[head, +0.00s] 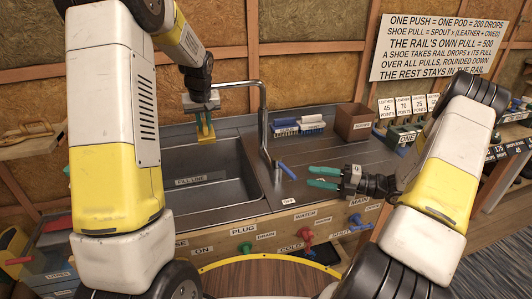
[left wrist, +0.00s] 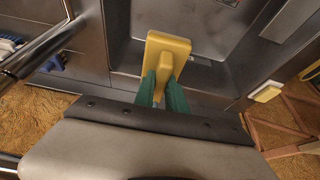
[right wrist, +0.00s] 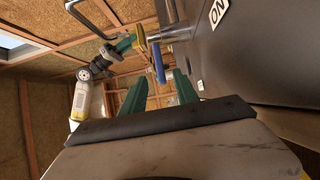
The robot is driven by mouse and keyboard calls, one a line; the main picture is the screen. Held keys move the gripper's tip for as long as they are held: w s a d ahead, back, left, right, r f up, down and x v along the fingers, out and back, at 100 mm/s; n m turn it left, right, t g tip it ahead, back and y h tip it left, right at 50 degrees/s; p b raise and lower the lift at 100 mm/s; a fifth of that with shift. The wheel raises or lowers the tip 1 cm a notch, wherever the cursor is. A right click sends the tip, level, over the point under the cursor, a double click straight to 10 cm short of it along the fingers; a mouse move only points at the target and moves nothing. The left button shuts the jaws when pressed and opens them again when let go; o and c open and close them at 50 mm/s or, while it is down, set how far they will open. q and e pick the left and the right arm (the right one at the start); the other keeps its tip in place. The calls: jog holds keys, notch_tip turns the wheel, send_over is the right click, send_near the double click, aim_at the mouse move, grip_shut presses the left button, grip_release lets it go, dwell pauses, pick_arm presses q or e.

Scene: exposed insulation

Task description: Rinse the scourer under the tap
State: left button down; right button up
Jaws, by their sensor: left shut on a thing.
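My left gripper (head: 205,125) is shut on the yellow scourer (left wrist: 168,52), gripping its raised handle between green fingers. It holds the scourer (head: 206,138) above the back part of the sink basin (head: 180,168). The chrome tap (head: 263,115) rises at the sink's right side, and its spout reaches left toward my left gripper; whether the scourer is directly below the outlet I cannot tell. No water shows. The tap's blue lever (head: 287,170) also shows in the right wrist view (right wrist: 158,64). My right gripper (head: 324,177) is open and empty, right of the lever.
Blue-and-white brushes (head: 298,126) and a brown box (head: 353,121) stand at the counter's back. Coloured knobs, including a red one (head: 308,237), line the front panel. The counter right of the lever is mostly clear.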

jog(key=shift+c, duration=0.5)
grip_shut()
jog(key=shift+w+r+n+g, duration=0.15)
jog(key=shift+n+g, duration=0.15)
jog(key=shift+n, duration=0.2)
jog(key=shift+w+r+n+g, duration=0.15)
jog(key=shift+n+g, duration=0.15)
jog(key=shift+n, duration=0.2)
jog(key=w+d+r+n+g+h, duration=0.2)
jog(key=w+r+n+g+h, duration=0.25)
jog(key=n, duration=0.85)
jog(key=w+d+r+n+g+h, duration=0.2)
jog(key=w+r+n+g+h, duration=0.25)
jog(key=n, duration=0.75)
send_near(284, 168)
jog(key=shift+t, duration=0.3)
jog(key=s+f, duration=0.2)
jog(key=f, duration=0.1)
jog(key=s+f, duration=0.1)
jog(key=f, duration=0.1)
jog(key=shift+s+a, duration=0.1)
jog(key=shift+a, duration=0.3)
jog(key=shift+s+a, duration=0.2)
jog(key=shift+a, duration=0.2)
